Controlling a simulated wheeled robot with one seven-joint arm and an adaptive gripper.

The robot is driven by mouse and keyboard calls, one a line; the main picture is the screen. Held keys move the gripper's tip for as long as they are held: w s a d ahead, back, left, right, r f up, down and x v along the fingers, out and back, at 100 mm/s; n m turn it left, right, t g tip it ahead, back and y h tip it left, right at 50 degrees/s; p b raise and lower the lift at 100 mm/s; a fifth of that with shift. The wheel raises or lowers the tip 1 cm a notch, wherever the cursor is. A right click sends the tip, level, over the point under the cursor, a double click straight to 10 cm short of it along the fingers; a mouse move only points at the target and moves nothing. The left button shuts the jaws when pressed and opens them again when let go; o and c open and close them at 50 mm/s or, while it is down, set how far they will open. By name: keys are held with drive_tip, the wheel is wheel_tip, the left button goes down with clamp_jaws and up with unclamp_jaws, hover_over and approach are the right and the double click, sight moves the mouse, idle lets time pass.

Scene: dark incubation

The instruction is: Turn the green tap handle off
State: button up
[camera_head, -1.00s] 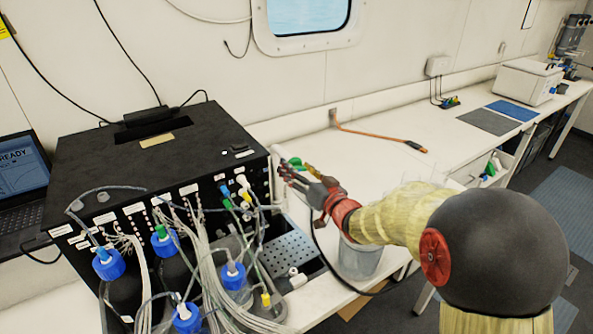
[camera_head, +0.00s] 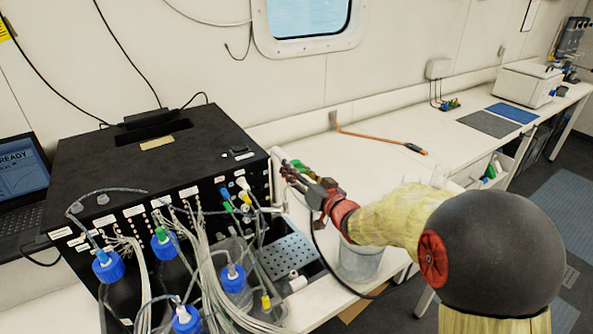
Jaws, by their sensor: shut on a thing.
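A small piece of the green tap handle (camera_head: 299,165) shows just behind the fingers of my gripper (camera_head: 288,170), at the right side of the black instrument box. My gripper is at the handle with its fingers pointing left, and it is shut on it. The fingers and the red wrist part hide most of the handle, so its exact angle cannot be told. A pale upright post (camera_head: 278,178) stands just left of the fingertips.
The black box (camera_head: 150,160) carries many pale tubes and blue-capped bottles (camera_head: 109,265) in front. A perforated metal tray (camera_head: 288,256) and a clear bucket (camera_head: 358,262) lie below my gripper. An orange-handled tool (camera_head: 380,139) lies on the white bench behind.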

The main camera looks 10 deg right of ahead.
drive_tip(key=shift+c, duration=0.9)
drive_tip(key=shift+p, duration=0.3)
drive_tip(key=m+p, duration=0.2)
drive_tip(key=shift+r+m+p, duration=0.15)
drive_tip(key=shift+m+p, duration=0.2)
drive_tip(key=shift+m, duration=0.05)
drive_tip(key=m+p, duration=0.3)
drive_tip(key=shift+m, duration=0.3)
drive_tip(key=m+p, duration=0.3)
drive_tip(key=m, duration=0.1)
drive_tip(key=shift+m+p, duration=1.2)
drive_tip(key=shift+m, duration=0.5)
drive_tip(key=shift+f, duration=0.2)
drive_tip(key=o, duration=1.2)
drive_tip(key=shift+c, duration=0.2)
